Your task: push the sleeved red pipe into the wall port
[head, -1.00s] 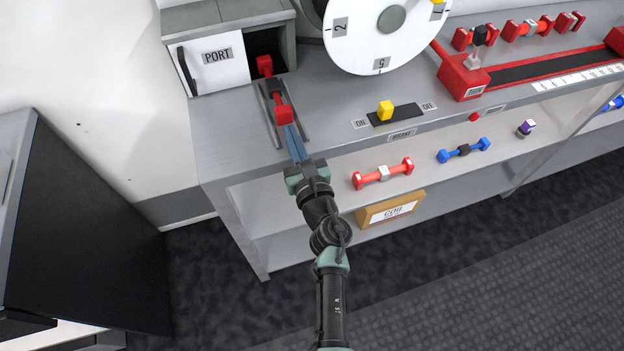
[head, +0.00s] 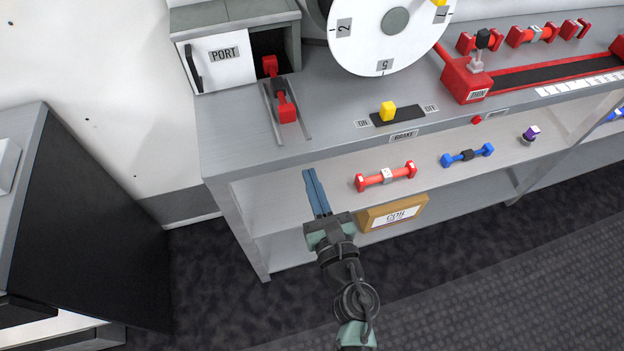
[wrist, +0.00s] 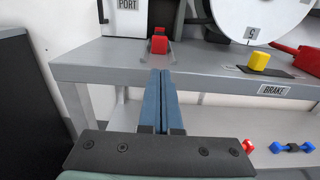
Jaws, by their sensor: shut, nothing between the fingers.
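The sleeved red pipe (head: 280,94) has red ends and a dark sleeve in its middle. It lies between two rails on the bench top, with its far end at the mouth of the dark wall port (head: 268,43). In the wrist view the pipe's near red end (wrist: 158,44) faces me. How far its far end reaches into the opening I cannot tell. My gripper (head: 309,174) is shut and empty, its blue fingers in front of the bench edge, apart from the pipe. The blue fingers also show in the wrist view (wrist: 161,76).
The port's white door (head: 215,62) stands slid to the left. A white numbered wheel (head: 390,30) and a yellow brake knob (head: 387,111) are right of the rails. Another red pipe (head: 385,176) and a blue pipe (head: 467,155) lie on the lower shelf.

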